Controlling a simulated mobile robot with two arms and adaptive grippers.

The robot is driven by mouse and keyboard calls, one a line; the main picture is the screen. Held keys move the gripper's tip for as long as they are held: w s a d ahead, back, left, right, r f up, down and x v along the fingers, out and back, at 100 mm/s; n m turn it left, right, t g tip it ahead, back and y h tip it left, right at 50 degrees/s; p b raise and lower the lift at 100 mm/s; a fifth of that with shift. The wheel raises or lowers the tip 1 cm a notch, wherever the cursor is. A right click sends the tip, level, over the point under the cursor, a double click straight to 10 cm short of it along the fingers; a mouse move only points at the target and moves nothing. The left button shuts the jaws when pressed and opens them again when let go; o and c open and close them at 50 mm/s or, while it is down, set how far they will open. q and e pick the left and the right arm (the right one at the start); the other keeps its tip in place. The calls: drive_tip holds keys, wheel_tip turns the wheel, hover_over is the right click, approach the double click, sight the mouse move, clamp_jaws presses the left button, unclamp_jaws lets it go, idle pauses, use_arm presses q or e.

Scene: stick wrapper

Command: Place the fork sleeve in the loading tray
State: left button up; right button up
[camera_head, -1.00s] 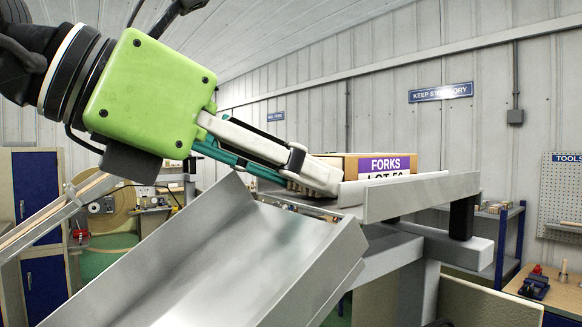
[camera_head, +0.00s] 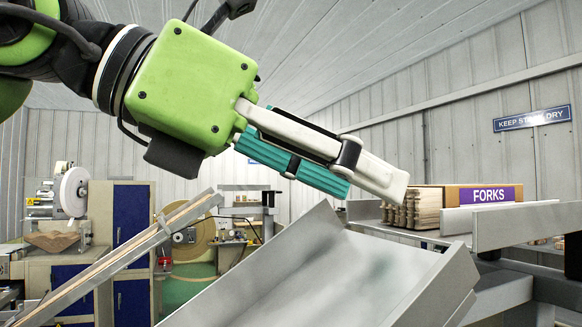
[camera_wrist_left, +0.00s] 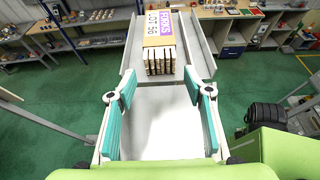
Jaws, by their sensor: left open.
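The fork sleeve (camera_head: 483,195) is a cardboard box with a purple FORKS label, and wooden fork ends stick out of its near end. It lies in a flat grey metal channel (camera_head: 515,223) at the right, partly hidden by the channel's side wall. In the left wrist view the sleeve (camera_wrist_left: 160,42) sits ahead of the fingers. My left gripper (camera_head: 362,186) is open and empty, above and to the left of the sleeve, apart from it. Its teal-padded fingers (camera_wrist_left: 159,84) stand wide apart in the left wrist view. My right gripper is not in view.
A sloping grey metal tray (camera_head: 330,265) fills the lower middle, its upper end by the channel. A slanted rail (camera_head: 125,258) and a machine with a reel (camera_head: 72,195) stand at the left. Blue cabinets (camera_head: 132,250) are behind.

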use_arm(q)
drive_tip(key=b+v, duration=0.1)
drive_tip(key=v, duration=0.6)
idle(0.4)
